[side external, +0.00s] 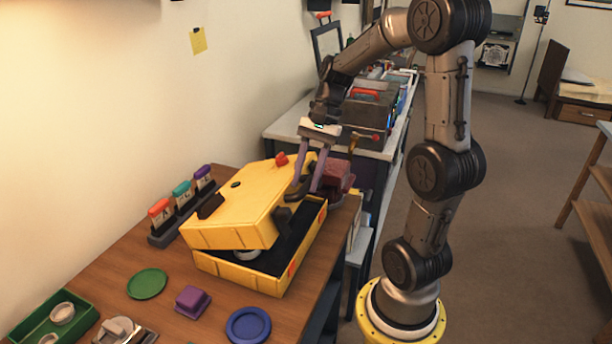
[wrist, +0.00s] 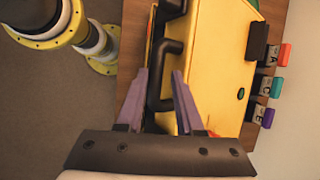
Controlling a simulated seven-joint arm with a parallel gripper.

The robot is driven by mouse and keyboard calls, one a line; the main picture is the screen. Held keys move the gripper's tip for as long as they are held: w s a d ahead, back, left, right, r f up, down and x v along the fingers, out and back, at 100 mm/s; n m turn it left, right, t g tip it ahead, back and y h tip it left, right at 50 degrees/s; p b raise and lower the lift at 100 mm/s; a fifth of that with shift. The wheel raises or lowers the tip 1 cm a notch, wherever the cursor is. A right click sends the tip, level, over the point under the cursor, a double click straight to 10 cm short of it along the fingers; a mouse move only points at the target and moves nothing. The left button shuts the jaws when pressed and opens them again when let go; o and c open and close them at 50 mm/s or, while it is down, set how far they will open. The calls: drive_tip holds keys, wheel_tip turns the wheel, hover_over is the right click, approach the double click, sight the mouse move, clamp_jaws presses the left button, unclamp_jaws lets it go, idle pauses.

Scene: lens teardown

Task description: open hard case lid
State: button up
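The yellow hard case (side external: 232,275) stands on the wooden table with its yellow lid (side external: 235,210) partly raised and tilted. A dark interior and part of a round pale item (side external: 247,254) show through the gap. In the wrist view the lid (wrist: 212,60) fills the middle, with a black handle (wrist: 168,62) along its edge. My gripper (side external: 307,187) is at the lid's edge on the side towards my base. Its purple fingers (wrist: 160,74) are spread apart, with the handle edge between them. Whether a finger touches the lid is unclear.
Three labelled cards with orange, teal and purple tops (side external: 181,203) stand left of the case. A green disc (side external: 147,284), a purple block (side external: 192,301) and a blue dish (side external: 248,325) lie in front. A dark red block (side external: 336,177) sits close behind my fingers.

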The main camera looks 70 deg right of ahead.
drive_tip(key=shift+w, duration=0.1)
drive_tip(key=w+d+r, duration=0.1)
drive_tip(key=d+r, duration=0.2)
drive_tip(key=r, duration=0.4)
drive_tip(key=w+d+r, duration=0.2)
drive_tip(key=d+r, duration=0.1)
drive_tip(key=r, duration=0.4)
idle(1.4)
drive_tip(key=shift+w+r, duration=0.1)
idle(0.5)
